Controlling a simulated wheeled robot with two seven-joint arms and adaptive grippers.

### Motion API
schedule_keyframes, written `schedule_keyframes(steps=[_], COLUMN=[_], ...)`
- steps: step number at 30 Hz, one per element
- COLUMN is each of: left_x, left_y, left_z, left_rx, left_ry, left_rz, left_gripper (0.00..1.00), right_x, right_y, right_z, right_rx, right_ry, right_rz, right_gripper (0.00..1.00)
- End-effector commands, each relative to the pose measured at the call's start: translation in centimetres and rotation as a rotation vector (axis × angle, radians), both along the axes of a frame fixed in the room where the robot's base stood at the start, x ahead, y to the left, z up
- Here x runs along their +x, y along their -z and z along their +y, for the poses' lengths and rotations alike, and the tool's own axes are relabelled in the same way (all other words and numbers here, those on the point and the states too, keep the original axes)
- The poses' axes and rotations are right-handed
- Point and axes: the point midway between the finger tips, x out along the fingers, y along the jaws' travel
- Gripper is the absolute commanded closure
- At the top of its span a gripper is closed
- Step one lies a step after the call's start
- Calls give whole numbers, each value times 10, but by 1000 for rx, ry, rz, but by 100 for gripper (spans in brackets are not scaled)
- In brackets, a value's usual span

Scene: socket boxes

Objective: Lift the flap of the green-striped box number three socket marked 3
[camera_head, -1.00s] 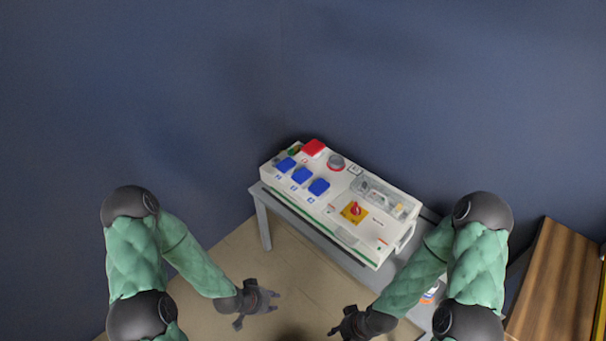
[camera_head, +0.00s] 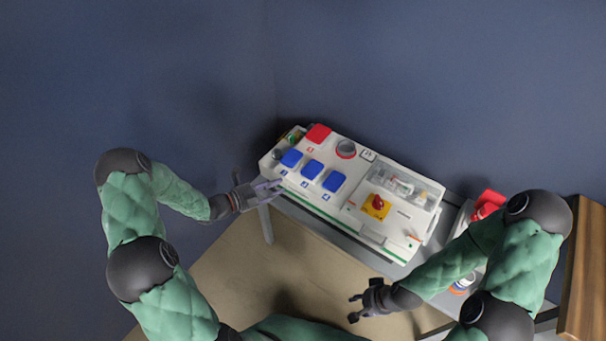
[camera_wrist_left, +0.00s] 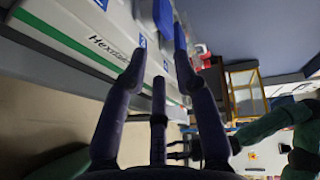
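The white box (camera_head: 352,222) with a green stripe along its front lower edge stands on a grey table. Three blue socket flaps, left (camera_head: 291,158), middle (camera_head: 312,169) and right (camera_head: 334,181), lie closed on its top, with small blue labels too small to read. My left gripper (camera_head: 278,190) is open at the box's front left edge, just in front of the left flap. In the left wrist view its fingers (camera_wrist_left: 160,68) are spread and empty near a blue flap (camera_wrist_left: 180,38); contact cannot be told. My right gripper (camera_head: 356,308) is open and empty, in front of the table.
The box also carries a red flap (camera_head: 318,134), a round grey-and-red socket (camera_head: 346,148), a red knob on a yellow plate (camera_head: 376,206) and a clear cover (camera_head: 405,188). Red items (camera_head: 488,203) lie right of the box. A blue wall stands behind; a wooden surface (camera_head: 585,280) is at right.

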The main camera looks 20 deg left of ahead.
Motion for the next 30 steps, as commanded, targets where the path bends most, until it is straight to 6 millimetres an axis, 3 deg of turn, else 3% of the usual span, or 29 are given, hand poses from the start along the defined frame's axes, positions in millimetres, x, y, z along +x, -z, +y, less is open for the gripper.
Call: schedule_keyframes(steps=[16, 30], left_x=[62, 72], left_y=[18, 18], left_z=[-59, -67], left_rx=[-2, -3], left_ry=[1, -2], left_rz=[3, 5], left_gripper=[71, 71], right_x=[0, 0], right_y=[29, 32], right_z=[0, 0], right_rx=[0, 0], right_ry=[0, 0], right_rz=[0, 0], right_gripper=[60, 60])
